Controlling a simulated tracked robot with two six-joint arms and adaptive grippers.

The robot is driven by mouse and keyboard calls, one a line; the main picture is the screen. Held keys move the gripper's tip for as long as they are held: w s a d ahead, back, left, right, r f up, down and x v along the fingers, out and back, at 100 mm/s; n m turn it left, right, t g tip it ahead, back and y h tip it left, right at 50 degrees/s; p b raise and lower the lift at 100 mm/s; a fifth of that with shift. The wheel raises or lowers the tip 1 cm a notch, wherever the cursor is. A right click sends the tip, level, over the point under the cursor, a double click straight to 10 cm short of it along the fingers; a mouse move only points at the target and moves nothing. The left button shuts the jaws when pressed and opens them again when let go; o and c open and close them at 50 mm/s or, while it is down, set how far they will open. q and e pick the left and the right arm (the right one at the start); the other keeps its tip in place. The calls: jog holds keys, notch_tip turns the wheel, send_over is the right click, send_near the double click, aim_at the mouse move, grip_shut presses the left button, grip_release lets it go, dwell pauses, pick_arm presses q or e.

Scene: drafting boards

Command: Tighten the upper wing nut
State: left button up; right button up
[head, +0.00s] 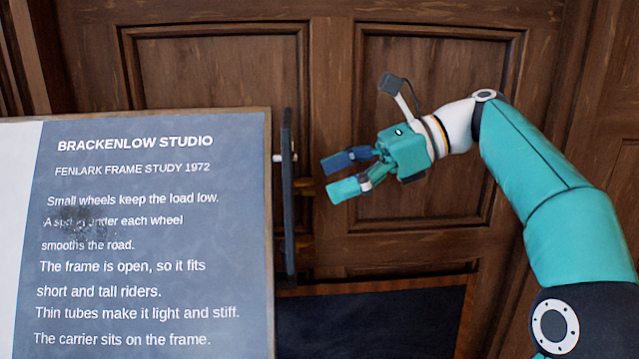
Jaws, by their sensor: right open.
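A drafting board (155,270) with white printed text fills the left of the head view. A dark upright bar (289,225) runs along its right edge. A small pale pin-like part (281,158) crosses the bar near its upper half. A small brass-coloured part (304,187) sticks out to the right of the bar, a little lower. I cannot tell which of these is the upper wing nut, as the bar is seen nearly edge-on. My right gripper (328,177) is open and empty, its two fingers pointing left toward the brass part, with a small gap in the picture. My left gripper is not in view.
Brown wooden panelling (430,60) stands behind the board and my right arm. A dark panel with a wooden edge (375,318) is low in the middle. A dark smudge (80,225) covers some of the board's text.

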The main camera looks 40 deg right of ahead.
jog(key=shift+v, duration=2.1)
jog(key=shift+f, duration=0.1)
